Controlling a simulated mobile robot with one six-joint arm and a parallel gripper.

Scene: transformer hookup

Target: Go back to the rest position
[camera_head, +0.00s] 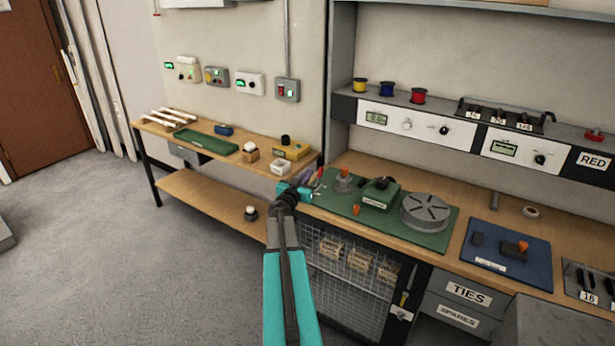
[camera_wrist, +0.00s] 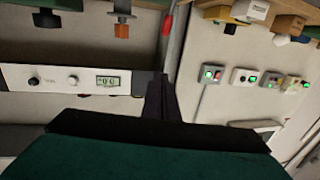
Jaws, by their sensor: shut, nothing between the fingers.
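My gripper (camera_head: 312,181) is raised over the left end of the right-hand bench, near the gap between the two benches. My teal arm reaches up to it from the bottom of the head view. The gripper is shut and empty. In the wrist view its dark fingers (camera_wrist: 162,100) show closed together in the middle, against the wall and the corner post. The fingertips are small and partly hidden in the head view, among some coloured items behind them. No rest position is marked in either view.
The green mat (camera_head: 440,240) holds a grey slotted disc (camera_head: 425,211) and a green block (camera_head: 380,194). A blue mat (camera_head: 480,262) lies to its right. The left bench holds a green tray (camera_head: 205,142) and small boxes. Open floor (camera_head: 120,250) lies at the left.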

